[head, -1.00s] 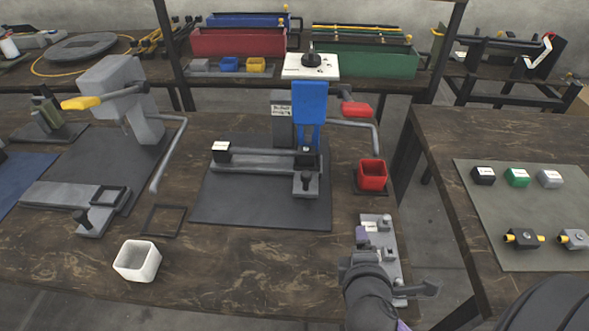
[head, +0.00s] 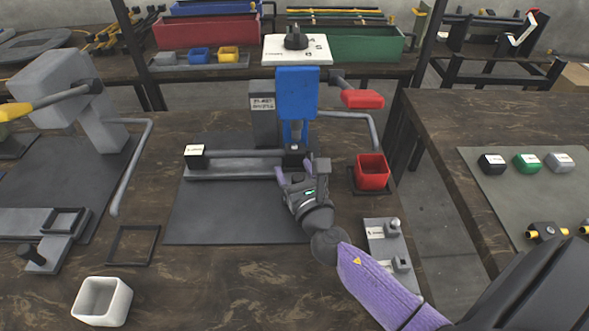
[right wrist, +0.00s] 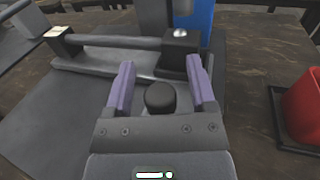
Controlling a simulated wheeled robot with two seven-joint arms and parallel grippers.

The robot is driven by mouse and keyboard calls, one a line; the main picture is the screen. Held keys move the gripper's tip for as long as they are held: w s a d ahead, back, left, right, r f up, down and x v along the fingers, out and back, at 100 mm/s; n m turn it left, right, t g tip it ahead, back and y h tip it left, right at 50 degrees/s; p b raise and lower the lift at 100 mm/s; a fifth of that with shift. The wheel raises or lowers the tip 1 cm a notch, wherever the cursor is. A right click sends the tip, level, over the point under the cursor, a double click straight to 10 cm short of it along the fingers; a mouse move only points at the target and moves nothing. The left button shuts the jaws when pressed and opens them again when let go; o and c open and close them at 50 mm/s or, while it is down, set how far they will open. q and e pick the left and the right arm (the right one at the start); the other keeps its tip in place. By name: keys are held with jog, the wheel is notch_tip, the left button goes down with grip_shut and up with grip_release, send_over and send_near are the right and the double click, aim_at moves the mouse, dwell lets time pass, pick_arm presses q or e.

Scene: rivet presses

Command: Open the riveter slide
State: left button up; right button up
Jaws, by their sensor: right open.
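The riveter is a press with a blue head (head: 297,92) over a slide with grey rails (head: 235,172) on a dark mat. A black block (right wrist: 180,48) sits at the right end of the rails, under the blue head. My right gripper (head: 294,172) is over the front of the slide, with its purple fingers apart. In the right wrist view the slide's round black knob (right wrist: 160,97) shows between the fingers, with a gap on each side. In the head view my gripper hides the knob. My left gripper is not in view.
A red bin (head: 371,171) stands close to the right of my gripper. A small grey fixture (head: 387,243) lies beside my right forearm. A second press (head: 62,90) stands at left, and a white bin (head: 101,301) at front left. The table in front of the mat is partly clear.

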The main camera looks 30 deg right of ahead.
jog(key=shift+w, duration=0.15)
grip_shut()
dwell(1.4)
